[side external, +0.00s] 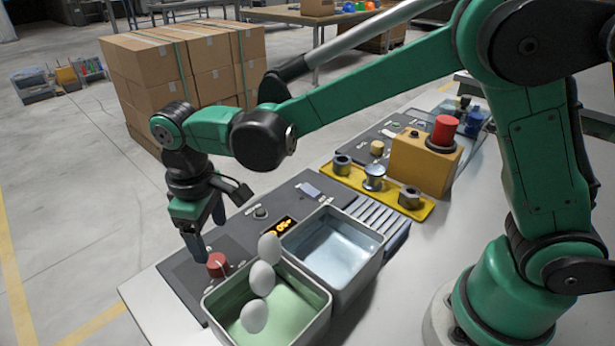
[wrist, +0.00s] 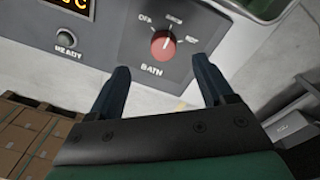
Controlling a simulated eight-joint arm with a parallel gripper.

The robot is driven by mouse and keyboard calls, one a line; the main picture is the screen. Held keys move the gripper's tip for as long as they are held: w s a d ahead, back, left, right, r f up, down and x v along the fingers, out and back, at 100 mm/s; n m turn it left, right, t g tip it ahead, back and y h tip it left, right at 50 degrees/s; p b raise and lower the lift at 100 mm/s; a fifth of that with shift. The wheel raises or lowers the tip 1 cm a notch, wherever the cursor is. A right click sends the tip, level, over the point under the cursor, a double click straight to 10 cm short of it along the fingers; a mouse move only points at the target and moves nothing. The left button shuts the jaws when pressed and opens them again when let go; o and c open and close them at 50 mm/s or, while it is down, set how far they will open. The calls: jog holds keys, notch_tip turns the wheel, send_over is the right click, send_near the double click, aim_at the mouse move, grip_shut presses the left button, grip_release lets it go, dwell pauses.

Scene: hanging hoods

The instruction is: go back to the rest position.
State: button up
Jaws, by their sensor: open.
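My gripper (side external: 207,232) hangs at the left end of the bench, close by a red knob (side external: 218,264) on a dark panel. In the wrist view my gripper (wrist: 165,84) has its two dark fingers spread apart with nothing between them. The red knob (wrist: 163,43) shows just beyond the fingertips, on a grey plate marked BATH with several position labels. The knob's pointer is directed roughly at the middle label. From the side, my gripper looks apart from the knob, though the exact gap is hard to tell.
A green-lined bin (side external: 297,318) with white egg-shaped objects (side external: 263,279) over it and a metal-lined bin (side external: 330,245) stand beside the knob. A yellow rack (side external: 420,209) and a yellow box with a red button (side external: 446,130) are farther back. Stacked cartons (side external: 185,70) stand behind my arm.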

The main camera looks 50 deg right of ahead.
jog(key=s+d+r+m+t, duration=0.3)
jog(key=s+d, duration=0.1)
jog(key=d, duration=0.4)
jog(key=s+d+r+m+t, duration=0.3)
jog(key=s+d, duration=0.1)
jog(key=d, duration=0.4)
jog(key=shift+s+d+m+t, duration=0.15)
jog(key=shift+s+m+t, duration=0.15)
jog(key=shift+s, duration=0.05)
